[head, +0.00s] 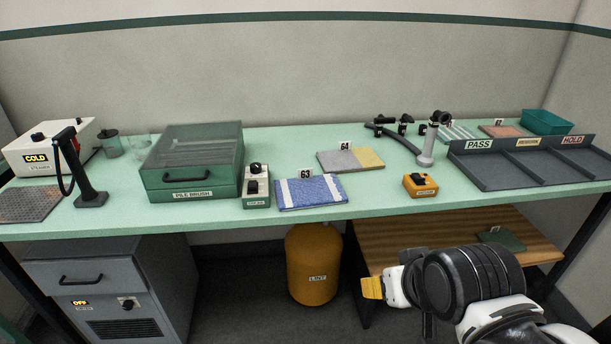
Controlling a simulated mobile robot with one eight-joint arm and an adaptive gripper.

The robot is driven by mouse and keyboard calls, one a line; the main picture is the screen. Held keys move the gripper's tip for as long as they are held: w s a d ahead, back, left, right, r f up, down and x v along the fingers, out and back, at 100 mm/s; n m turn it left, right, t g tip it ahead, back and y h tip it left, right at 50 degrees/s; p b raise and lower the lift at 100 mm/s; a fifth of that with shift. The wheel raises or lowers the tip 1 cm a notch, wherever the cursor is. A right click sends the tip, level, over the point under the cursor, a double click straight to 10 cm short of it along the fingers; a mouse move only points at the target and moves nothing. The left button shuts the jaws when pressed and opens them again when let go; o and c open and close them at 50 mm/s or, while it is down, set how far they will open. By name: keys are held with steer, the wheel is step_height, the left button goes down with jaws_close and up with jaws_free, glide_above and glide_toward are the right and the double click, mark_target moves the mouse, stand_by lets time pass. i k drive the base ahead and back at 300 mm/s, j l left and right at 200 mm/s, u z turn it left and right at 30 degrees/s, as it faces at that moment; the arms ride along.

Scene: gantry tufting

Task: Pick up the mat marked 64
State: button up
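The mat marked 64 (342,162) lies flat on the green bench, right of its middle. It is grey with a yellow right part, and a small white tag reading 64 (345,146) stands at its back edge. My gripper (372,288), with yellow fingertips, is at the lower right, in front of the bench and apart from the mat. Its fingers are seen from the side, so I cannot tell whether they are open. No mat shows at the fingertips.
A blue mat marked 63 (311,192) lies front left of it. A yellow control box (421,185) and a grey post (428,150) stand to the right. A PASS/HOLD tray (520,172), a striped mat (458,133) and a pinkish mat (504,131) are farther right. The bench's front edge lies beyond my gripper.

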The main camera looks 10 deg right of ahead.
mark_target(346, 158)
steer(key=i+j+z, duration=0.2)
steer(key=z, duration=0.2)
steer(key=i+j+z, duration=0.25)
steer(key=z, duration=0.2)
steer(key=i+j+z, duration=0.15)
steer(key=j+z, duration=0.25)
steer(key=i+j+z, duration=0.1)
steer(key=j+z, duration=0.3)
